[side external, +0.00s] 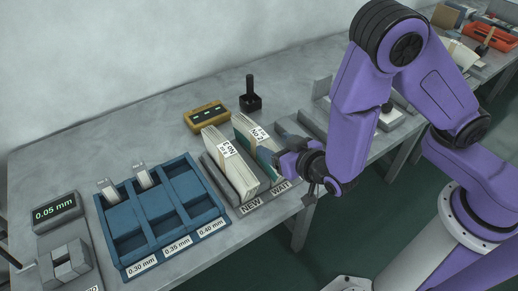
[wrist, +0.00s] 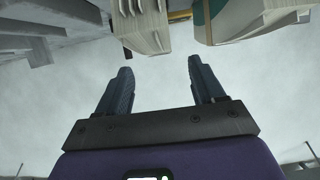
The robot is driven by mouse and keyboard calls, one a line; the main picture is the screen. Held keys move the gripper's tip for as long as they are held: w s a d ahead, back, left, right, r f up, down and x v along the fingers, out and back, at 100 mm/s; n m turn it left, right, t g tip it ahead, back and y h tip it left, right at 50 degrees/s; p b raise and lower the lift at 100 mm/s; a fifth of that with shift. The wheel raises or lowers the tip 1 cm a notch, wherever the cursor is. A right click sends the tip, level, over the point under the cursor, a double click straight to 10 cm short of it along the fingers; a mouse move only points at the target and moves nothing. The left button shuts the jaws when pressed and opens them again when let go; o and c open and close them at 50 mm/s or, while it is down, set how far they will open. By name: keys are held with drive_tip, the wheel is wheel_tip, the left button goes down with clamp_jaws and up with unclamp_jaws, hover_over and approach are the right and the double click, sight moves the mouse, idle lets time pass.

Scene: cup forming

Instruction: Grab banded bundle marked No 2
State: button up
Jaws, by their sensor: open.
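The banded bundle marked No 2 (side external: 262,143) stands in the WAIT slot of a grey rack in the side view, with a white label and a teal part. Another banded bundle (side external: 230,165), whose label seems to read No 3, stands to its left in the NEW slot. My gripper (side external: 283,151) is close to the right of the No 2 bundle; whether they touch is unclear. In the wrist view my gripper (wrist: 159,78) is open, with nothing between its fingers. A bundle with teal (wrist: 248,22) and another pale bundle (wrist: 150,25) lie beyond the fingertips, cut off at the top.
A blue compartment tray (side external: 165,215) holds small pale pieces at the left. A gauge reading 0.05 mm (side external: 55,212) stands left of it. A yellow device (side external: 207,117) and a black upright handle (side external: 250,95) are behind the bundles. Grey blocks stand right of my gripper.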

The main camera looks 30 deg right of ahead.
sight(262, 138)
drive_tip(key=shift+x, duration=3.3)
drive_tip(key=shift+d, duration=0.1)
clamp_jaws()
